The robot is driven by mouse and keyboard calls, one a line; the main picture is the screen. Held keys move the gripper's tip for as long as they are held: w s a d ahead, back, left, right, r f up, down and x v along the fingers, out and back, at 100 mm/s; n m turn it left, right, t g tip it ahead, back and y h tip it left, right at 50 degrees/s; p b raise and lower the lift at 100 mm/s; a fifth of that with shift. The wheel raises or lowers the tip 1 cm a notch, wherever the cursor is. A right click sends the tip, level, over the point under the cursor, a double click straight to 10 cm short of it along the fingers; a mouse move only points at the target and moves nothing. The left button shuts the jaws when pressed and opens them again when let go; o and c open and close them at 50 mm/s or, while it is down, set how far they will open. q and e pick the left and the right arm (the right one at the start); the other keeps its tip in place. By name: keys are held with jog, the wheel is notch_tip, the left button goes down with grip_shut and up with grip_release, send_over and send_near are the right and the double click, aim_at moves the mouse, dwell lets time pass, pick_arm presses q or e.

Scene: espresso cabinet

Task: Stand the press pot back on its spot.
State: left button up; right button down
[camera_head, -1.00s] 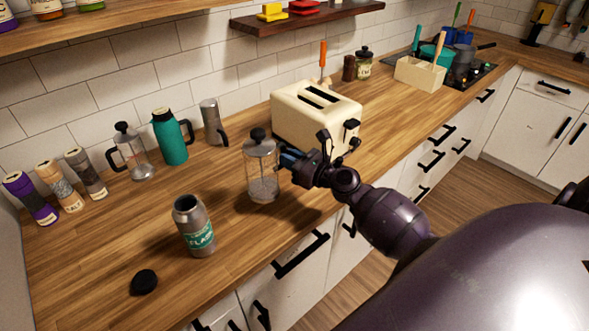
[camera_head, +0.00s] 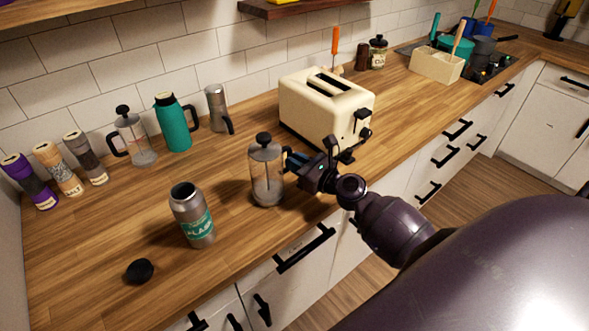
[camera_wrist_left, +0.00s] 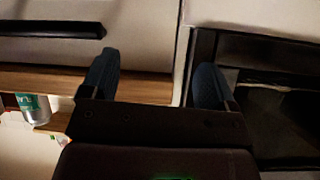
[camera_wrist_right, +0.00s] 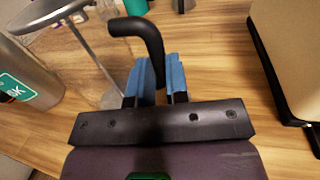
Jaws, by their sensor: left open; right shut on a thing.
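The press pot (camera_head: 267,175), a clear glass cylinder with a black lid knob, is upright near the counter's front, left of the toaster. My right gripper (camera_head: 293,160) is shut on its black handle (camera_wrist_right: 148,38), on the pot's right side in the head view. I cannot tell whether its base touches the wood. A second, similar press pot (camera_head: 136,140) stands at the back left, beside the teal jug (camera_head: 173,124). My left gripper (camera_wrist_left: 158,62) is open and empty in the left wrist view, facing cabinet fronts; it is outside the head view.
A steel flask (camera_head: 193,215) with a green label stands uncapped left of the held pot; a black cap (camera_head: 139,271) lies nearer the front. The cream toaster (camera_head: 325,108) is close on the right. Bare wood (camera_head: 225,155) lies between the held pot and the back row.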

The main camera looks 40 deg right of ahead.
jog(key=shift+w+a+f, duration=0.1)
jog(key=shift+a+f, duration=0.05)
jog(key=shift+f, duration=0.2)
pick_arm(q)
jog(key=shift+w+a+f, duration=0.1)
jog(key=shift+w+a, duration=0.15)
jog(key=shift+w, duration=0.15)
jog(key=shift+f, duration=0.1)
pick_arm(e)
jog(key=c, duration=1.5)
grip_release()
jog(key=shift+f+b, duration=0.15)
jog(key=shift+b, duration=0.15)
jog(key=shift+c, duration=0.2)
jog(key=o, duration=0.4)
pick_arm(q)
jog(key=shift+f, duration=0.1)
pick_arm(e)
jog(key=shift+o, duration=0.2)
pick_arm(q)
jog(key=shift+s, duration=0.1)
